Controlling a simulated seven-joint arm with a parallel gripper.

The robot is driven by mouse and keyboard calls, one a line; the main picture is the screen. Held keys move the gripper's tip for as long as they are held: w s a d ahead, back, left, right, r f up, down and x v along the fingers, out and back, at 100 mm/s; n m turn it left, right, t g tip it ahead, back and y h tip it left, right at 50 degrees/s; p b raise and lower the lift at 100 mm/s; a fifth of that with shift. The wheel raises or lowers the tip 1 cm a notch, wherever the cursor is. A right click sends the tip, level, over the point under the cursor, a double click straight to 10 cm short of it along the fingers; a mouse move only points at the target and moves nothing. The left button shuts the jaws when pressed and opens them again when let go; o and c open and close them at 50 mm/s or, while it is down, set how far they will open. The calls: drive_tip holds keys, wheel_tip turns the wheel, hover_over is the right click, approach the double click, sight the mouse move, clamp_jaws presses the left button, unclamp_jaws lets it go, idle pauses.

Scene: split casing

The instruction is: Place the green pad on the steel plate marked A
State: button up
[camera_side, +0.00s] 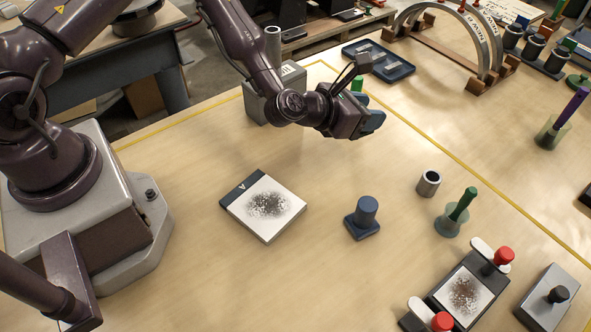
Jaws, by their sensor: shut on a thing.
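The steel plate marked A (265,205) lies flat on the table left of centre, with a dark strip lettered A along its left edge and a dark speckled patch on its face. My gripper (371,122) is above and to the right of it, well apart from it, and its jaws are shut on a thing. A small bright green piece (357,84) shows just behind my gripper; I take it to be part of the green pad. The rest of the held thing is hidden by my gripper.
A dark blue knobbed block (363,215) stands right of the plate. A grey hollow cylinder (428,183) and a clear cup with a green stick (456,212) stand farther right. A second speckled plate (465,294) sits between red-knobbed clamps. A grey block (275,92) stands behind my arm.

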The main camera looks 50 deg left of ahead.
drive_tip(key=a, duration=0.4)
drive_tip(key=m+g+h, duration=0.8)
drive_tip(key=m+h, duration=0.2)
drive_tip(key=m, duration=0.1)
hover_over(270, 206)
drive_tip(key=shift+m, duration=0.3)
wheel_tip(270, 206, down, 8)
drive_tip(key=shift+f, duration=0.1)
drive_tip(key=o, duration=0.9)
drive_tip(key=shift+f, duration=0.15)
drive_tip(key=shift+o, duration=0.2)
